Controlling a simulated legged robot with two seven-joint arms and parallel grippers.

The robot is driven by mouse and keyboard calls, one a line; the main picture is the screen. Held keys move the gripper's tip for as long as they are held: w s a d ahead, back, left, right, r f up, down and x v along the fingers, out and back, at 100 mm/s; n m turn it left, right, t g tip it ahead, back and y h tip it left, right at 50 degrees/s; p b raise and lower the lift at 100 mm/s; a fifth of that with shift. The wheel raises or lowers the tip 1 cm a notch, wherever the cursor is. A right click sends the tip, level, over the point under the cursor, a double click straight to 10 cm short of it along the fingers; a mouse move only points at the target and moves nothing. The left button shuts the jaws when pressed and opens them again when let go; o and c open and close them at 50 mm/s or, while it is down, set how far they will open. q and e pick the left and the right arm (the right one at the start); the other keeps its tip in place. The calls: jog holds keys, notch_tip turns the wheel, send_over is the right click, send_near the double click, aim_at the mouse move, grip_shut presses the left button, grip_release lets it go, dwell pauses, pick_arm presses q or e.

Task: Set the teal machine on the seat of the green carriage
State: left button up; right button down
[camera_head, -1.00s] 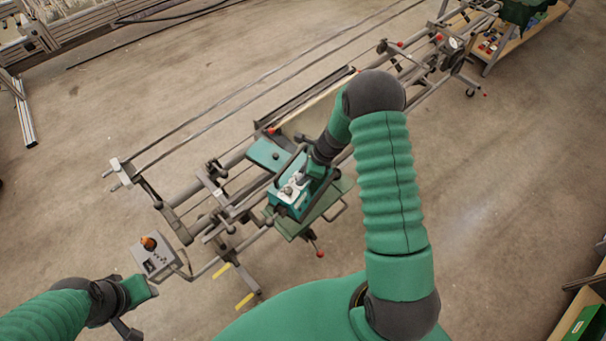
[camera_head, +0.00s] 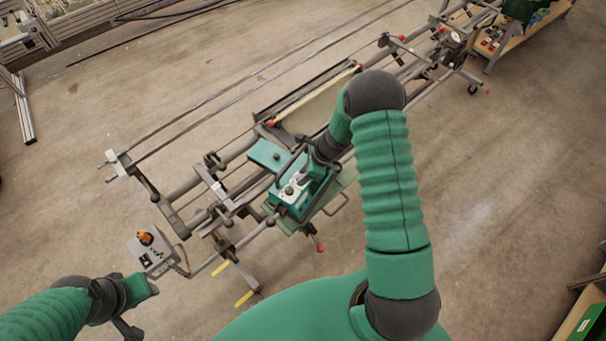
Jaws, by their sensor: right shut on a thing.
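The teal machine (camera_head: 291,197) is a small box with a pale top panel and dark handle bars, near the middle of the head view. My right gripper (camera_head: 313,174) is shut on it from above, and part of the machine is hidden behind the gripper. The green carriage (camera_head: 268,155) stands on the long grey frame, with a flat green plate (camera_head: 338,184) showing beneath and beside the machine. I cannot tell whether the machine touches that plate. My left gripper (camera_head: 143,306) is at the lower left, away from the machine; its jaw state is unclear.
A grey control box (camera_head: 152,252) with an orange knob stands at the frame's near left end. The metal frame's rails (camera_head: 330,90) run diagonally to the upper right. A wooden cart (camera_head: 520,36) stands at the top right. Open concrete floor lies right of the frame.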

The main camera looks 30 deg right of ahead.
jog(key=shift+w+a+r, duration=0.1)
jog(key=shift+a+m+t+h+b, duration=0.35)
jog(key=shift+m+b, duration=0.2)
jog(key=shift+m, duration=0.85)
jog(key=shift+s+m+h+b, duration=0.25)
jog(key=shift+m+b, duration=0.35)
jog(key=shift+b, duration=0.4)
jog(key=shift+w+f+t+b, duration=0.1)
jog(key=shift+f+t+b, duration=0.15)
jog(key=shift+f+b, duration=0.3)
dwell(0.6)
jog(key=shift+f+b, duration=0.8)
jog(key=shift+b, duration=0.15)
dwell(1.6)
